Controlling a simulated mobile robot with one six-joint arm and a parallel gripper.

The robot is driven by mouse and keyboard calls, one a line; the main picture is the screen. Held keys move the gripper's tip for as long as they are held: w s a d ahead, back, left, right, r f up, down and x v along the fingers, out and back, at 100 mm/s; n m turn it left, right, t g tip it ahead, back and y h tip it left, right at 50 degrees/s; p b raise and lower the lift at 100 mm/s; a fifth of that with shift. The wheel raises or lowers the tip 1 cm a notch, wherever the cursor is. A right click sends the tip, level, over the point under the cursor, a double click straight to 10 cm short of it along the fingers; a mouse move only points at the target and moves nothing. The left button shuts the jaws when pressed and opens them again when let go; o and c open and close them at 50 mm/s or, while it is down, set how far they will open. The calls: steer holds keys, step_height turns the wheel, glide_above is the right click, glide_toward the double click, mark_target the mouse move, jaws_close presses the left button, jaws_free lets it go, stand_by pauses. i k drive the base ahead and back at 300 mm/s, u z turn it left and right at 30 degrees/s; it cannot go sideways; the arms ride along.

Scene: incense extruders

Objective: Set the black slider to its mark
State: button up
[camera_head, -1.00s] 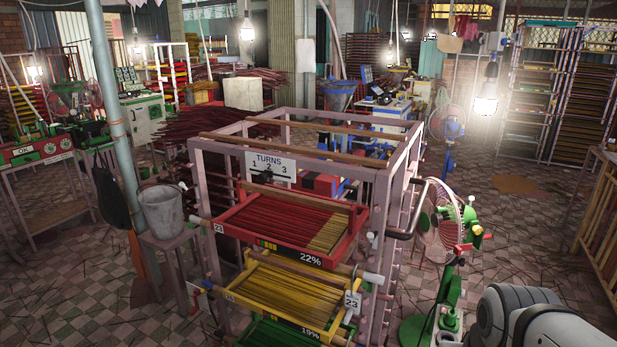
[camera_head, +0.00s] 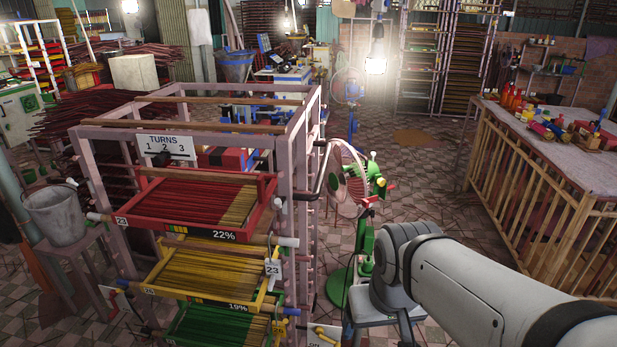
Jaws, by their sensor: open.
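A white sign (camera_head: 166,147) reading TURNS 1 2 3 hangs on the pinkish rack frame, left of centre. A small black piece (camera_head: 161,159) sits at the sign's lower edge, near the 2; it may be the black slider, but it is too small to be sure. I cannot make out a separate target mark. My arm shows at the lower right, apart from the rack. My gripper is out of view.
The rack holds a red tray (camera_head: 150,213) labelled 22%, a yellow tray (camera_head: 195,291) labelled 19% and a green tray below. A green fan (camera_head: 348,180) stands right of the rack. A bamboo-sided table (camera_head: 548,150) is at the right. A bucket (camera_head: 55,215) is at the left.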

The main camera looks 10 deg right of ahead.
mark_target(159, 159)
steer(key=z, duration=0.05)
steer(key=k, duration=0.5)
steer(key=u, duration=1.3)
steer(key=i, duration=1.1)
steer(key=z, duration=1.05)
